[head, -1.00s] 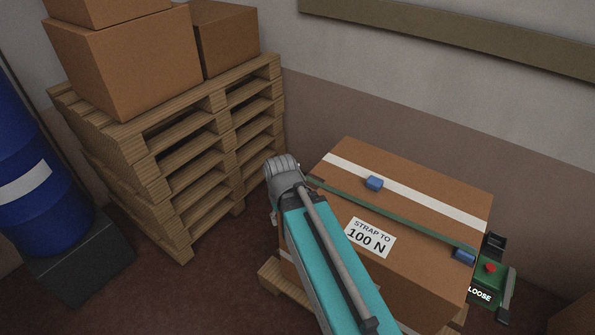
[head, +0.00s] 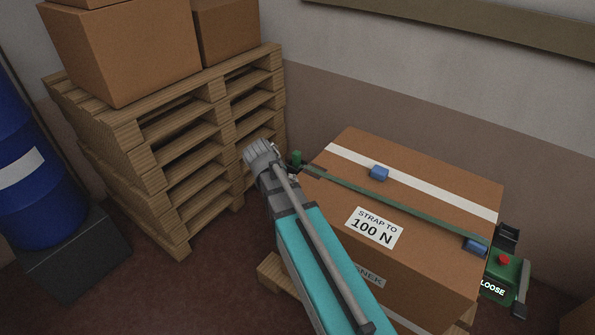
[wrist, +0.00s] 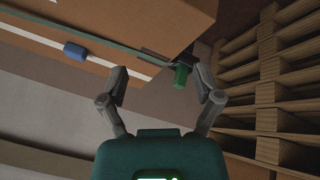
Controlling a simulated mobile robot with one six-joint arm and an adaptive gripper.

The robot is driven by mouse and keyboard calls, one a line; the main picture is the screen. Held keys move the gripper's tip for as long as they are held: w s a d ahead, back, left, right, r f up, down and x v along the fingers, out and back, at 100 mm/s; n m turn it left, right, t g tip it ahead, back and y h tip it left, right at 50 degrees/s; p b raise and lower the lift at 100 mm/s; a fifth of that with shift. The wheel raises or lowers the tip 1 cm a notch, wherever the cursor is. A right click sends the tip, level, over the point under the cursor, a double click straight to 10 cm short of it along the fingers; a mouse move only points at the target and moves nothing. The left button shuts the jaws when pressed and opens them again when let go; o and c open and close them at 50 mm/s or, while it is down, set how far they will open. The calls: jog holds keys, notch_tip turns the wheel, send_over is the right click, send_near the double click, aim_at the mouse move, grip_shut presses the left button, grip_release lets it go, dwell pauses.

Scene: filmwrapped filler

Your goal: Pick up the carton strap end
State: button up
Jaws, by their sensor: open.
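The carton strap is a dark green band (head: 385,205) across the top of the brown carton (head: 425,265). Its end, a small green grip (head: 296,157), sticks out past the carton's left edge in the head view. In the wrist view the green strap end (wrist: 181,76) hangs by a dark piece at the carton's corner. My gripper (wrist: 160,86) is open around that area in the picture, with the strap end between the fingers but nearer the right one. I cannot tell whether they touch.
A green tensioner box reading LOOSE (head: 500,275) with a red button is at the carton's right side. Blue edge pieces (head: 379,173) sit on the carton. Stacked pallets (head: 165,150) with boxes stand to the left, close to my arm. A wall is behind.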

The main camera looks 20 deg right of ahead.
aim_at(295, 153)
jog(key=w+d+f+m+t+h+b, duration=0.1)
jog(key=w+m+t+h+b, duration=0.3)
jog(key=w+b, duration=0.4)
jog(key=shift+w+d+f+m+h, duration=0.4)
jog(key=shift+w+f+m+h, duration=0.25)
jog(key=shift+w, duration=3.15)
jog(key=b+x, duration=0.3)
jog(key=x, duration=0.4)
jog(key=shift+w+d+f+b, duration=0.2)
jog(key=shift+w+f+b, duration=0.05)
jog(key=shift+b, duration=0.15)
jog(key=shift+w+d+f, duration=0.1)
jog(key=shift+w+d, duration=0.05)
jog(key=shift+d, duration=0.25)
jog(key=shift+w, duration=0.1)
jog(key=shift+b+x, duration=1.35)
jog(key=shift+x, duration=1.15)
